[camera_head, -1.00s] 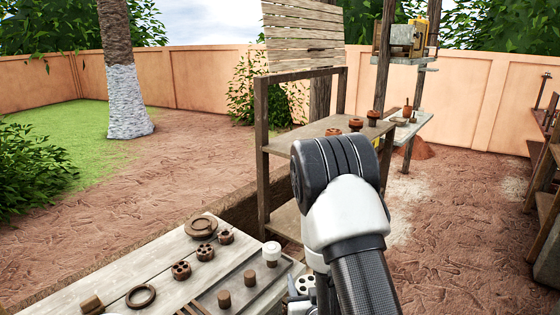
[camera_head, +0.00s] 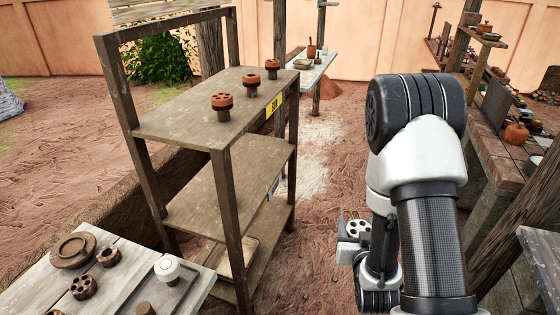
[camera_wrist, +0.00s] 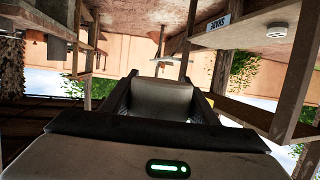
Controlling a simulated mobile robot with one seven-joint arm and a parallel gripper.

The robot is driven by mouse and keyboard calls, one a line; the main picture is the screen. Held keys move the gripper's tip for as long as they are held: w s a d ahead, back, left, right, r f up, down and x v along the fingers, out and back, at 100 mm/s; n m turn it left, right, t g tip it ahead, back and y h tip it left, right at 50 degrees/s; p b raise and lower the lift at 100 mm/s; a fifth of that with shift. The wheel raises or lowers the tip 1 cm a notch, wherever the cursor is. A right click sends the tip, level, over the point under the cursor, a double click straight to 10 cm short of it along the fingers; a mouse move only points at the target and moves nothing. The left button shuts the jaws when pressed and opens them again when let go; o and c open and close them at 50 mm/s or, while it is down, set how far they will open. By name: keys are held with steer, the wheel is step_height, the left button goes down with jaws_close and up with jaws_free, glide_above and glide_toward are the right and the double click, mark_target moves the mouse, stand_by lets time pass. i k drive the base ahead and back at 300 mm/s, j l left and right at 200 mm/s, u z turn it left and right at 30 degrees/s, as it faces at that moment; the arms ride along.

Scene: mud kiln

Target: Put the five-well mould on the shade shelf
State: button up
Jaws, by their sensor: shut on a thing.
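The five-well mould (camera_head: 357,229) is a pale grey round piece with dark wells. My gripper (camera_head: 350,245) is shut on it and holds it in the air, low and to the right of the wooden rack; my arm hides part of the gripper. In the wrist view a pale grey form (camera_wrist: 162,97) sits between the fingers, probably the mould. The wrist view shows a SHADE label (camera_wrist: 217,23).
The rack's top board (camera_head: 190,108) carries several brown moulds and a yellow label. Rack posts (camera_head: 235,225) frame the shelves. A work table (camera_head: 105,280) with brown pieces stands at front left. A cluttered bench (camera_head: 500,150) is at right. Open ground lies between rack and bench.

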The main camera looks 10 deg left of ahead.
mark_target(250, 175)
steer(key=i+l, duration=0.15)
steer(key=i, duration=0.45)
steer(key=i+l, duration=0.15)
steer(key=i, duration=0.45)
steer(key=i+l+u, duration=0.2)
steer(key=i+u, duration=0.2)
steer(key=i+l+u, duration=1.1)
steer(key=l, duration=0.2)
